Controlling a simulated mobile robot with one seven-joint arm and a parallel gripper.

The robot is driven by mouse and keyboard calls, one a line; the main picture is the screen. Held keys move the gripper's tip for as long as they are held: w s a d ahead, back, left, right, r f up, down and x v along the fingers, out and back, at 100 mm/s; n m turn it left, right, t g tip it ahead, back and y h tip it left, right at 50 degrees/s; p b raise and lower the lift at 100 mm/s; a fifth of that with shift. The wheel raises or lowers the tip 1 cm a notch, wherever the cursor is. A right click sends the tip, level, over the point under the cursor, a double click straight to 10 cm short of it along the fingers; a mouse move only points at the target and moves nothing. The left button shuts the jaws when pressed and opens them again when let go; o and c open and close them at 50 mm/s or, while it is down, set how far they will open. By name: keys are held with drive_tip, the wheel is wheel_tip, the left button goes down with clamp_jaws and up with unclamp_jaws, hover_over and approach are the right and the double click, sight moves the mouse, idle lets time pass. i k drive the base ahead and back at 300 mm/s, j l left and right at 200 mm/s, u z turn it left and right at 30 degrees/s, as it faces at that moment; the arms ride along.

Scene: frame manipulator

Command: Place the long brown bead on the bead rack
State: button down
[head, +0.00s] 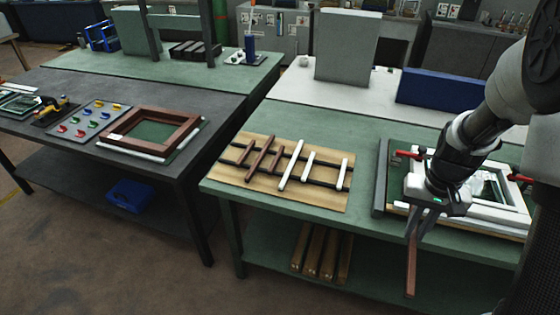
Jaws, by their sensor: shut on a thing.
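My gripper (419,228) is at the right, shut on a brown bead (411,268). The bead is a thin strip that hangs down from the fingers, in front of the green table's front edge. The bead rack (318,198) is a pale wooden board with two dark rails, on the green table to the left of my gripper. Brown beads and white beads (292,165) lie across its rails; the brown ones are on the left side, the white ones on the right. My gripper and the held bead are apart from the rack.
A white frame (508,213) with red clamps (408,155) lies behind my gripper. A grey block (348,45) and a blue block (435,90) stand at the back. Wooden bars (322,252) rest on the lower shelf. A brown frame (180,122) is on the left table.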

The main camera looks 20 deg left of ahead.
sight(232, 152)
drive_tip(key=j, duration=0.95)
drive_tip(key=k+j+z, duration=0.1)
drive_tip(key=j, duration=0.9)
drive_tip(key=j+z, duration=0.1)
drive_tip(key=j, duration=1.85)
drive_tip(key=i+z, duration=0.1)
drive_tip(key=i, duration=0.5)
